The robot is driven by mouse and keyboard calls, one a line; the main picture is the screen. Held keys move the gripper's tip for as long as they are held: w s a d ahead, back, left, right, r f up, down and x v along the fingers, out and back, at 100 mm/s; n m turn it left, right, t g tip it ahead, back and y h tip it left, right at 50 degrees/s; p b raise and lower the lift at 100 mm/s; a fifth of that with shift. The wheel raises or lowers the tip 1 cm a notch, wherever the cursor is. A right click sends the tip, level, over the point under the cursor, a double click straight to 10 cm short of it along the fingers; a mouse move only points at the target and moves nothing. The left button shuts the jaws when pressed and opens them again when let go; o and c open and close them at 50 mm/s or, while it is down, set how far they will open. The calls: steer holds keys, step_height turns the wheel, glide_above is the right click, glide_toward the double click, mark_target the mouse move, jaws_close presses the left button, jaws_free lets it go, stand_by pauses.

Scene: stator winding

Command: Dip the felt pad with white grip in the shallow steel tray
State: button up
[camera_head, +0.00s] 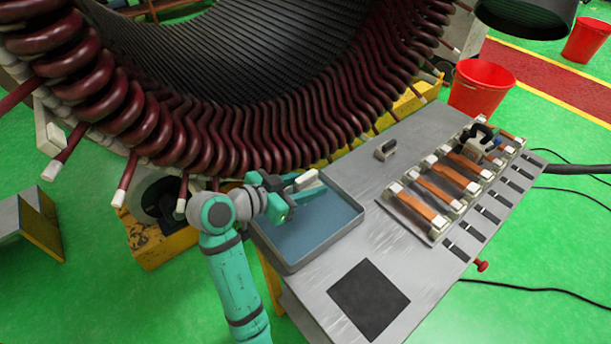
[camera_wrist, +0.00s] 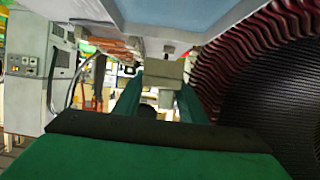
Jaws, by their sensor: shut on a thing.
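My gripper (camera_head: 293,192) is shut on the felt pad with the white grip (camera_head: 306,180). In the wrist view the pad shows as a pale block (camera_wrist: 163,72) between the two fingertips. The shallow steel tray (camera_head: 337,236) has a blue-grey floor and lies on the left end of the bench. My gripper and the pad are over the tray's back left part. The pad's underside is mostly hidden, and I cannot tell whether it touches the tray floor.
The large stator with dark red coils (camera_head: 225,130) rises close behind the tray. A rack of copper-coloured bars (camera_head: 425,207) stands on the bench to the right. A small dark-and-grey block (camera_head: 385,150) lies behind the tray. A dark square mat (camera_head: 369,298) lies in front.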

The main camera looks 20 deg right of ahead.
mark_target(308, 219)
steer(key=shift+a+f, duration=0.1)
steer(key=shift+f, duration=5.4)
steer(key=shift+s, duration=0.1)
steer(key=shift+r, duration=5.5)
